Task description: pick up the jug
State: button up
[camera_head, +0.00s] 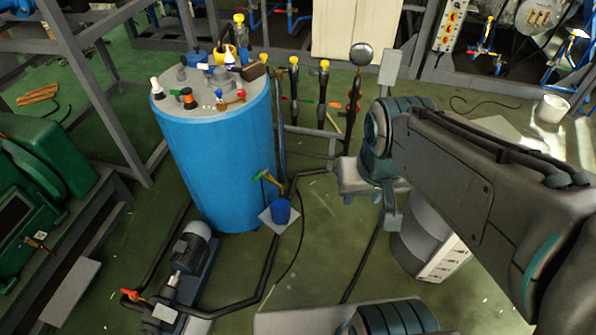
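A small blue jug (281,210) stands upright on a pale square plate (266,217) at the foot of the large blue tank. A tap with a yellowish body and green handle (268,179) is just above it. My gripper (372,205) hangs at the end of my arm, to the right of the jug and apart from it. A finger points downward at its right side. I see nothing held in it, but its finger gap is not clear from this angle.
The large blue tank (218,160) carries valves and fittings on top. Dark pipes (262,285) run along the floor to a motor pump (190,255). Green floor between jug and gripper holds pipes and a cable.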

aim_at(282, 213)
jog(key=z, duration=0.2)
jog(key=i, duration=0.7)
jog(key=u, duration=1.85)
